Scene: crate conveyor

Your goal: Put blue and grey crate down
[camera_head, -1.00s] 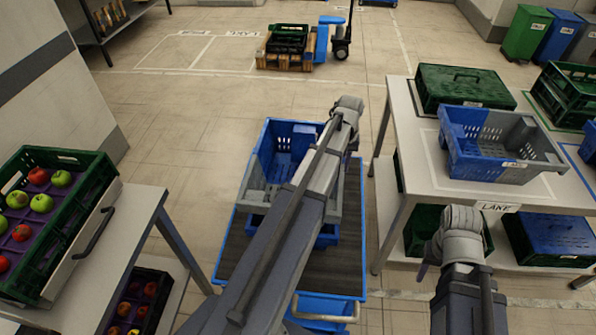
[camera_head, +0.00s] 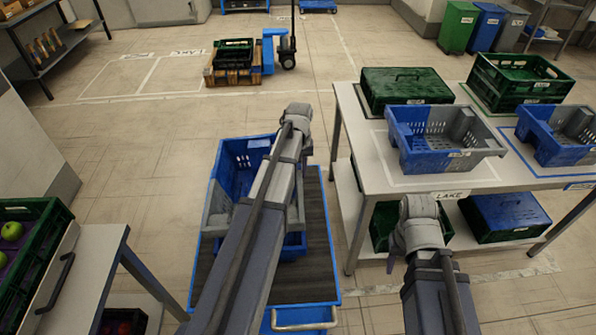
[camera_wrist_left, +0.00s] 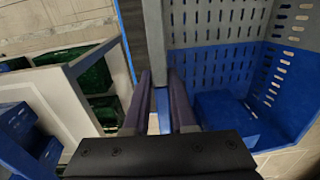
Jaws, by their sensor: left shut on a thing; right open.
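A blue and grey crate (camera_head: 240,158) is in front of me, over a blue cart (camera_head: 318,270) with a dark deck. My left arm hides its middle. My left gripper (camera_wrist_left: 163,100) is shut on this crate's wall; the perforated grey and blue sides (camera_wrist_left: 225,75) spread to its right in the left wrist view. Another blue part shows beneath the crate; I cannot tell whether the crate rests on it. My right gripper (camera_head: 393,261) is open in front of the table, mostly hidden by its own wrist.
On the right, a white table (camera_head: 350,120) bears a closed green crate (camera_head: 405,88), an open green crate (camera_head: 520,82) and two blue and grey crates (camera_head: 440,152) (camera_head: 560,150). A side table (camera_head: 85,270) stands at left. Floor beyond the cart is clear up to a pallet (camera_head: 232,77).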

